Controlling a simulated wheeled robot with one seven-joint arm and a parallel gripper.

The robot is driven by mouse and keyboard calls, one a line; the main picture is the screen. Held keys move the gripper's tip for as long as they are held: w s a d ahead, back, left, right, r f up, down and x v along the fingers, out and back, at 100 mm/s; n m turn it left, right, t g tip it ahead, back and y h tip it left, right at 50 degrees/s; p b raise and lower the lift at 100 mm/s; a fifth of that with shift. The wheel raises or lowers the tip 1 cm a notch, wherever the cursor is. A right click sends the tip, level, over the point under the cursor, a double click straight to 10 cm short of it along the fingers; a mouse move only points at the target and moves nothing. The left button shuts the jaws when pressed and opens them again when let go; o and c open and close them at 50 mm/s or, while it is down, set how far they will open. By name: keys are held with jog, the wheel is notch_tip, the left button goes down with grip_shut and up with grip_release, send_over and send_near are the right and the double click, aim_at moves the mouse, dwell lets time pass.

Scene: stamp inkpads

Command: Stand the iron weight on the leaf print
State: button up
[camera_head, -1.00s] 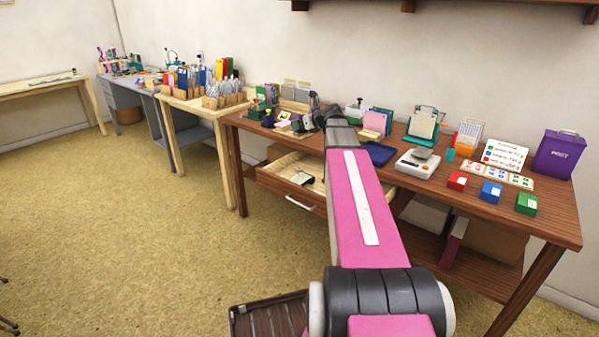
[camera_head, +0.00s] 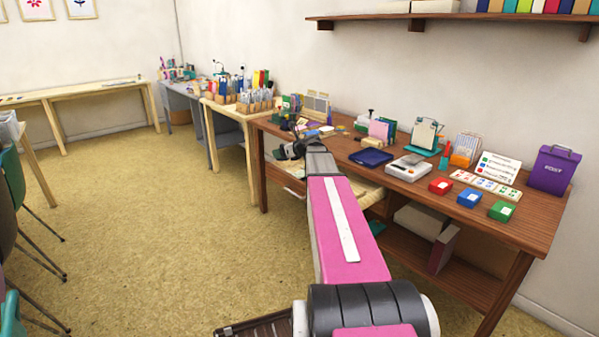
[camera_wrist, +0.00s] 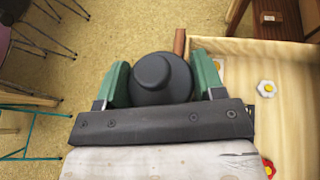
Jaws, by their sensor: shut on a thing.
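The iron weight (camera_wrist: 158,72) is a dark, round, stepped piece seen from above in the wrist view. My gripper (camera_wrist: 162,80) is shut on it, with one green finger on each side. The weight is held over the floor, just left of the open drawer (camera_wrist: 284,50). In the head view the end of my arm is by the front edge of the desk (camera_head: 402,194), near its left part, and I cannot make out the weight there. I cannot pick out the leaf print in either view.
The drawer holds a white flower piece (camera_wrist: 266,88) and a red one (camera_wrist: 268,166). On the desk are a blue tray (camera_head: 371,158), a scale (camera_head: 409,167), and red, blue and green boxes. Chairs (camera_head: 15,190) stand at the left. The floor between is clear.

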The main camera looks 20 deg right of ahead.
send_over(302, 174)
jog(key=f, duration=0.5)
jog(key=shift+w+a+f, duration=0.1)
jog(key=shift+w+f, duration=0.05)
jog(key=shift+w, duration=0.15)
jog(key=shift+f, duration=2)
jog(key=shift+f, duration=0.15)
jog(key=o, duration=1.5)
jog(key=shift+o, duration=0.2)
jog(key=shift+s+r, duration=0.2)
jog(key=v, duration=1.1)
jog(key=shift+s+d, duration=0.25)
jog(key=shift+r, duration=0.1)
